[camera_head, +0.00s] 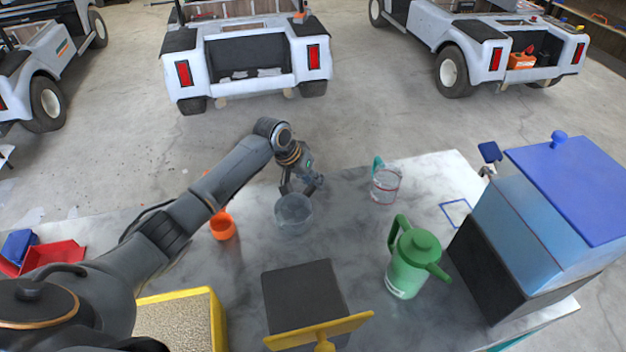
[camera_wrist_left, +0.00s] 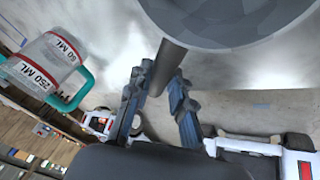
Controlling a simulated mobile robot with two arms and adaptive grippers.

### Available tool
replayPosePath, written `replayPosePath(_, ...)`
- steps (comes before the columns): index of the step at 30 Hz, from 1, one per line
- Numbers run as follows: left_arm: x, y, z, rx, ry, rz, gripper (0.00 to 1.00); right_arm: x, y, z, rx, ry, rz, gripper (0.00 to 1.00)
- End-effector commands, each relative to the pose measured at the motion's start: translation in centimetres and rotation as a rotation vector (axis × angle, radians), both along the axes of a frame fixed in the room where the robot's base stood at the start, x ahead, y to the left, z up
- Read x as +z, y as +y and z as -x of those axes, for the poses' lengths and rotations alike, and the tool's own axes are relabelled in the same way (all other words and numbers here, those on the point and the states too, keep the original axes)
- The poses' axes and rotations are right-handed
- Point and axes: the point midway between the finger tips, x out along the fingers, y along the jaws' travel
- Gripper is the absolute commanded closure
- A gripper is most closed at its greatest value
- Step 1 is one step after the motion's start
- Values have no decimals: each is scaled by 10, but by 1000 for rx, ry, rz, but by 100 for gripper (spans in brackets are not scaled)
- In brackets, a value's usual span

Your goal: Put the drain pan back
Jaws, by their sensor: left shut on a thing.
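A grey, see-through round vessel (camera_head: 293,214), which I take to be the drain pan, is at the middle of the grey marbled table. My left gripper (camera_head: 299,188) is at its far side. In the left wrist view the fingers (camera_wrist_left: 160,95) are shut on a dark grey bar-like handle (camera_wrist_left: 169,62) that runs to the round grey vessel (camera_wrist_left: 215,20) at the top. I cannot tell whether the pan touches the table. A thin blue square outline (camera_head: 456,212) is marked on the right of the table, empty. My right gripper is not in view.
A measuring jug (camera_head: 386,186) with a teal handle stands right of the pan. A green jug (camera_head: 410,268) and a blue-lidded box (camera_head: 535,220) stand nearer right. An orange item (camera_head: 223,227) is left; a dark panel with a yellow bar (camera_head: 305,295) is in front.

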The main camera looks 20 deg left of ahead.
Motion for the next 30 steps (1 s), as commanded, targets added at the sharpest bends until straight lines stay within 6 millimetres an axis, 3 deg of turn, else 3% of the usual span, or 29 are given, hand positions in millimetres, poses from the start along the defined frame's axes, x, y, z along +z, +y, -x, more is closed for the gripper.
replayPosePath(8, -3, 0, 0, 0, 0, 0, 100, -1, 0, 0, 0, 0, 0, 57)
replayPosePath(9, -3, 0, 0, 0, 0, 0, 77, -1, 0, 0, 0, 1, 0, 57)
replayPosePath(12, -3, 0, 0, 0, 0, 0, 57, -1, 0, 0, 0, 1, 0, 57)
replayPosePath(23, 1, 0, 0, 0, -1, 0, 57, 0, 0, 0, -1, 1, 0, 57)
replayPosePath(30, 34, 12, 12, 0, -5, -2, 57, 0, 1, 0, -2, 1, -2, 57)
